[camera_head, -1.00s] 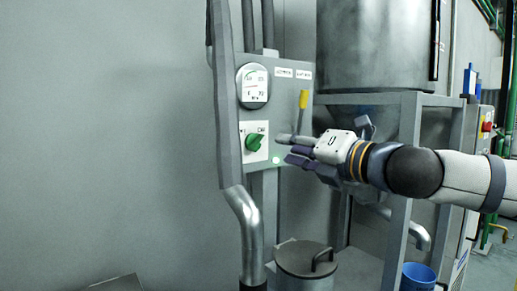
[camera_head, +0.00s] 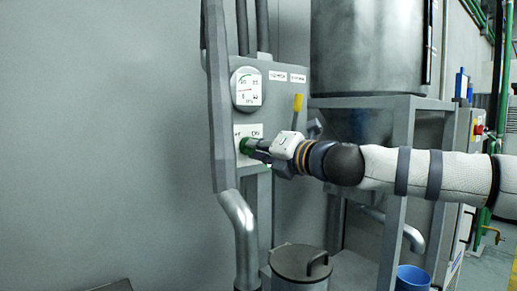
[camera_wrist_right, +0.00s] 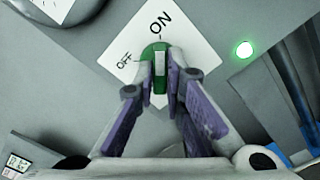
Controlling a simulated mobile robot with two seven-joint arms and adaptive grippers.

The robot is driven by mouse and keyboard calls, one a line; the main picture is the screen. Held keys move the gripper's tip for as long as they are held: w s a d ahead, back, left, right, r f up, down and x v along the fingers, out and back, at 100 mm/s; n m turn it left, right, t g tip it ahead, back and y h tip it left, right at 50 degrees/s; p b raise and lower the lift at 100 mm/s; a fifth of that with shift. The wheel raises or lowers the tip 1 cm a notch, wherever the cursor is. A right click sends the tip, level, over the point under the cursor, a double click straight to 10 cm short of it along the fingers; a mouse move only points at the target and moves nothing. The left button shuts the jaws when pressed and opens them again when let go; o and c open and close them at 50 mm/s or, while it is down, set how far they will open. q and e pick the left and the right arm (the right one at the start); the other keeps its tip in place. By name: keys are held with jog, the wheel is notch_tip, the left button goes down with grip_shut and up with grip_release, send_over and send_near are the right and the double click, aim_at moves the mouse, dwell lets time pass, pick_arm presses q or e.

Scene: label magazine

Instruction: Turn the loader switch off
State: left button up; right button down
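The loader switch (camera_head: 243,146) is a green knob on a white plate on the grey panel, mostly hidden by my right gripper in the head view. In the right wrist view, the green knob (camera_wrist_right: 160,58) has a pale bar pointing roughly toward the ON label, with OFF to its left. My right gripper (camera_head: 258,149) is at the switch. Its fingertips (camera_wrist_right: 160,80) lie close on both sides of the knob and look shut on it. My left gripper is not in view.
A round gauge (camera_head: 247,88) and a yellow-tipped lever (camera_head: 298,103) are on the panel. A green light (camera_wrist_right: 243,49) glows beside the switch plate. A grey pipe (camera_head: 242,225) runs down the left, and a lidded pot (camera_head: 300,265) stands below.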

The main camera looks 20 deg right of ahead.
jog(key=shift+n, duration=0.4)
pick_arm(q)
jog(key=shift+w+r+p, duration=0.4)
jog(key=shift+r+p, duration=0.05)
pick_arm(e)
jog(key=shift+n, duration=8.7)
jog(key=c, duration=1.7)
grip_release()
jog(key=shift+o, duration=0.2)
